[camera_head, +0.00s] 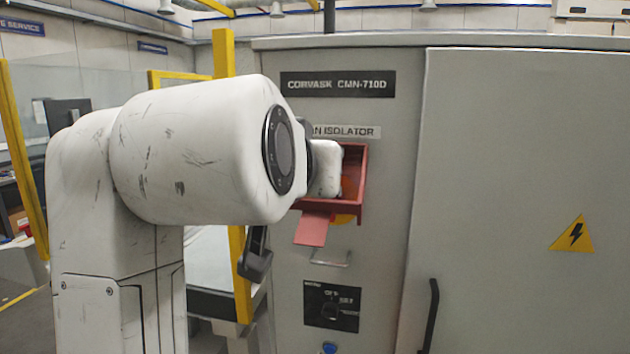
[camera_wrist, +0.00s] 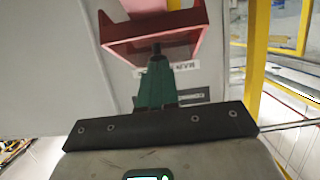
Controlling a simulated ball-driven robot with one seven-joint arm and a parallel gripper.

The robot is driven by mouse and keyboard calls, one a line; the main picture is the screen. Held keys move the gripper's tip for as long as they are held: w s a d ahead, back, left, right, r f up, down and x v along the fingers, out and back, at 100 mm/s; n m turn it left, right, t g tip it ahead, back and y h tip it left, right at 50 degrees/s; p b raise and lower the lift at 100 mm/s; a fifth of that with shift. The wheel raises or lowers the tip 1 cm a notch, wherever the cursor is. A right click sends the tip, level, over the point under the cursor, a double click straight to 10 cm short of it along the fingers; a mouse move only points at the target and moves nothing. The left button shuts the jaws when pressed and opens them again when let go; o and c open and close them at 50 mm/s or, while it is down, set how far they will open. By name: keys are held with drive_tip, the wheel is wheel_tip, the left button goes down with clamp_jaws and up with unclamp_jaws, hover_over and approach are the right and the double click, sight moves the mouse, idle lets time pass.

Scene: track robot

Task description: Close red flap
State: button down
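The red flap (camera_head: 312,229) hangs open, slanting down and out from the lower front of a red box frame (camera_head: 360,182) on the grey cabinet. In the wrist view, which is upside down, the red frame (camera_wrist: 193,18) shows at the top, with a paler pink part (camera_wrist: 143,5) at the picture's edge, probably the flap. My gripper (camera_wrist: 157,48) shows in the wrist view with its green fingers together and dark tips at the frame's edge. Nothing shows between them. I cannot tell whether they touch the frame. In the head view my arm hides the fingers.
A black door handle (camera_head: 430,315) stands out at the right. A yellow post (camera_head: 226,60) rises behind my arm.

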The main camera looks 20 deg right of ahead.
drive_tip(key=w+d+f+t+h+b, duration=0.1)
drive_tip(key=f+b, duration=0.4)
drive_tip(key=b, duration=0.5)
drive_tip(key=w+d+f+t+h+b, duration=0.2)
drive_tip(key=f+t+b, duration=0.3)
drive_tip(key=b, duration=0.6)
drive_tip(key=w+d+f+t+h+b, duration=0.1)
drive_tip(key=w+f+t+h+b, duration=0.1)
drive_tip(key=f+b, duration=0.4)
drive_tip(key=shift+w+d+f+t+h+b, duration=0.1)
drive_tip(key=shift+w+f+t+h+b, duration=0.25)
drive_tip(key=shift+b, duration=0.85)
drive_tip(key=shift+d+f+t+h+b, duration=0.15)
drive_tip(key=shift+h+b, duration=0.3)
drive_tip(key=shift+b, duration=0.75)
drive_tip(key=shift+r, duration=0.1)
